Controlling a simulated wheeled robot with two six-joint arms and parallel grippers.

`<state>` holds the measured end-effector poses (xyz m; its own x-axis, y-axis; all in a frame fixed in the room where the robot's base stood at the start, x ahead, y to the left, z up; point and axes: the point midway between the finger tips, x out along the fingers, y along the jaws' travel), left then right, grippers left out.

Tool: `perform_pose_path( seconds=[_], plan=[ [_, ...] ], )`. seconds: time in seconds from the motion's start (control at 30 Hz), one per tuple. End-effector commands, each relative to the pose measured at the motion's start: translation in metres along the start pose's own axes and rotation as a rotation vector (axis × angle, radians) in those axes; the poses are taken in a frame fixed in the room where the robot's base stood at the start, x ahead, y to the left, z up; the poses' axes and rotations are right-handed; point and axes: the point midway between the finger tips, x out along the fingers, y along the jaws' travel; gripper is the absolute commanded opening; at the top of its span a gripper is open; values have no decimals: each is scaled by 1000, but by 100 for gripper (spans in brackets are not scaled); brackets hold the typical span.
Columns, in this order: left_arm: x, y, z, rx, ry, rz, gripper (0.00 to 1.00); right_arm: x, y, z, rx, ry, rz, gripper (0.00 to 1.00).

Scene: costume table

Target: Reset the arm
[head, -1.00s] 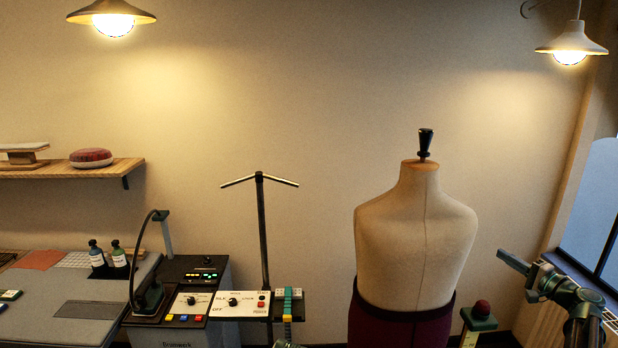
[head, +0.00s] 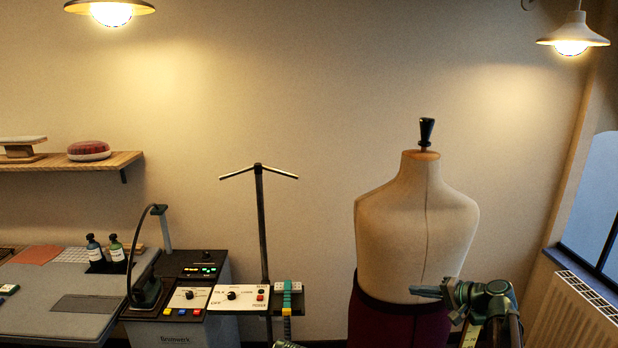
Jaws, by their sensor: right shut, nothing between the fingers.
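A small part of my other arm may show at the bottom edge, but my left gripper is not in view.
A steam station (head: 195,264) with an iron (head: 146,293) and a control panel (head: 238,297) stands at centre left. A grey pressing table (head: 45,300) holds two bottles. A T-shaped stand (head: 261,225) rises behind. A radiator (head: 570,310) is at the right.

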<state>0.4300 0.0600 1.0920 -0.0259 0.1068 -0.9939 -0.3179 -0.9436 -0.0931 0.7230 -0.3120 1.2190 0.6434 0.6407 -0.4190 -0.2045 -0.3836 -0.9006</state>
Motion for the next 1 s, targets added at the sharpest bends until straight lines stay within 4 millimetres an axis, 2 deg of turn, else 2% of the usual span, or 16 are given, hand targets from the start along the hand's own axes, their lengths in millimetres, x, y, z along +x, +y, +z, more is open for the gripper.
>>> perform_pose_path(
  seconds=[0.03, 0.1, 0.17, 0.23, 0.37, 0.4, 0.5, 0.6, 0.7, 0.83, 1.0],
  plan=[
    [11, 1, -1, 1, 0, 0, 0, 26, 8, 39, -40, -63, 54, 0],
    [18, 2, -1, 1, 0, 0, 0, 51, 19, 83, -96, -144, 137, 0],
    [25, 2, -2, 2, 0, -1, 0, 70, 30, 122, -150, -214, 213, 0],
    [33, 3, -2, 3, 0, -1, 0, 88, 44, 169, -219, -297, 306, 0],
    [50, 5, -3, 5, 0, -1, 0, 106, 78, 256, -374, -449, 499, 0],
    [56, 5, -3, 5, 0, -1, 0, 107, 89, 281, -426, -492, 560, 0],
    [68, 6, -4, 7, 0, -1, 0, 102, 115, 333, -557, -583, 711, 0],
    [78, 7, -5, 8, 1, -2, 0, 92, 135, 369, -677, -644, 842, 0],
    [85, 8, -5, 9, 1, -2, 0, 80, 149, 391, -775, -680, 946, 0],
    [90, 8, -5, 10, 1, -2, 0, 69, 158, 405, -857, -700, 1033, 0],
    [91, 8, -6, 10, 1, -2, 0, 64, 160, 409, -894, -704, 1075, 0]
  ],
)
